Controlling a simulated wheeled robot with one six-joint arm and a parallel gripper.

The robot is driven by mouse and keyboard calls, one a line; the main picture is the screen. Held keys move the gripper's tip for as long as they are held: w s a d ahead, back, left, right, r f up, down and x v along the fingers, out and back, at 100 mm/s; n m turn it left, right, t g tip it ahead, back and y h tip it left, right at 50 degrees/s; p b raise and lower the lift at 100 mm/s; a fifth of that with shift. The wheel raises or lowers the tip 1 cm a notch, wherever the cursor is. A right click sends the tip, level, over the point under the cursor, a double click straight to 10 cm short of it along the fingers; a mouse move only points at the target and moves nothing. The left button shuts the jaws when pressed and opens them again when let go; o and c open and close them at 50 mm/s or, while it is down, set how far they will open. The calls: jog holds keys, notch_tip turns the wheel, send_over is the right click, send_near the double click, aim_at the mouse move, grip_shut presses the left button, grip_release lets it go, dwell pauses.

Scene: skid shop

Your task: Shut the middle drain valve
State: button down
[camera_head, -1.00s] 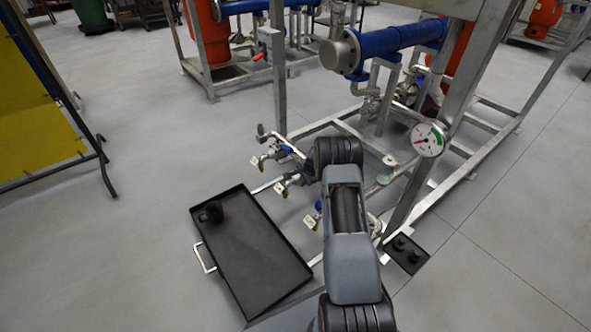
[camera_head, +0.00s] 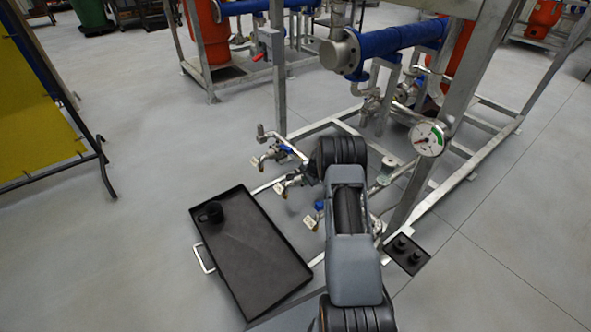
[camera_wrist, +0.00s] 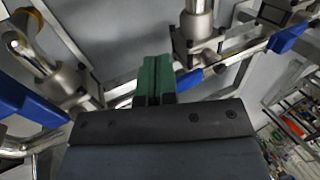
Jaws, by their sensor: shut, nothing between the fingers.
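Three drain valves with yellowish tags line the skid's low left side in the head view: the far one (camera_head: 266,158) with a blue lever, the middle one (camera_head: 284,186), and the near one (camera_head: 312,220) with a blue handle. My arm hides the middle valve's handle there, and my gripper's fingers are hidden too. In the wrist view my gripper (camera_wrist: 155,78) shows green fingers, shut and empty. A steel valve body (camera_wrist: 196,32) stands just beyond them. One blue handle (camera_wrist: 288,38) is at right, another (camera_wrist: 34,106) at left. I cannot tell whether the fingers touch anything.
A black drip tray (camera_head: 262,262) with a dark cup (camera_head: 211,212) lies on the floor left of my arm. The skid frame post (camera_head: 420,165) with a gauge (camera_head: 427,139) stands at right. A yellow panel (camera_head: 35,110) is far left. Floor left of the valves is clear.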

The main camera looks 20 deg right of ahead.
jog(key=shift+a+r, duration=0.15)
jog(key=shift+a, duration=0.05)
notch_tip(320, 180, up, 7)
jog(key=p, duration=0.5)
dwell(0.4)
jog(key=s+a+r+n+p, duration=0.3)
jog(key=a+r+p, duration=0.2)
jog(key=r, duration=0.7)
jog(key=s+a+r+n+p, duration=0.2)
jog(key=s+a+r+p, duration=0.3)
jog(key=r, duration=0.8)
jog(key=s+a+r+n+p, duration=0.2)
jog(key=a+r+n+p, duration=0.3)
jog(key=r, duration=0.7)
jog(key=s+a+r+n+p, duration=0.3)
jog(key=s+r+p, duration=0.5)
jog(key=s+r, duration=0.2)
jog(key=s+a+r+n+g+p, duration=0.1)
jog(key=s+a+r+n+p, duration=0.2)
jog(key=s+r+p, duration=0.5)
jog(key=s+r, duration=0.2)
jog(key=s, duration=0.1)
jog(key=shift+s+r+h, duration=0.35)
jog(key=shift+r+h, duration=0.05)
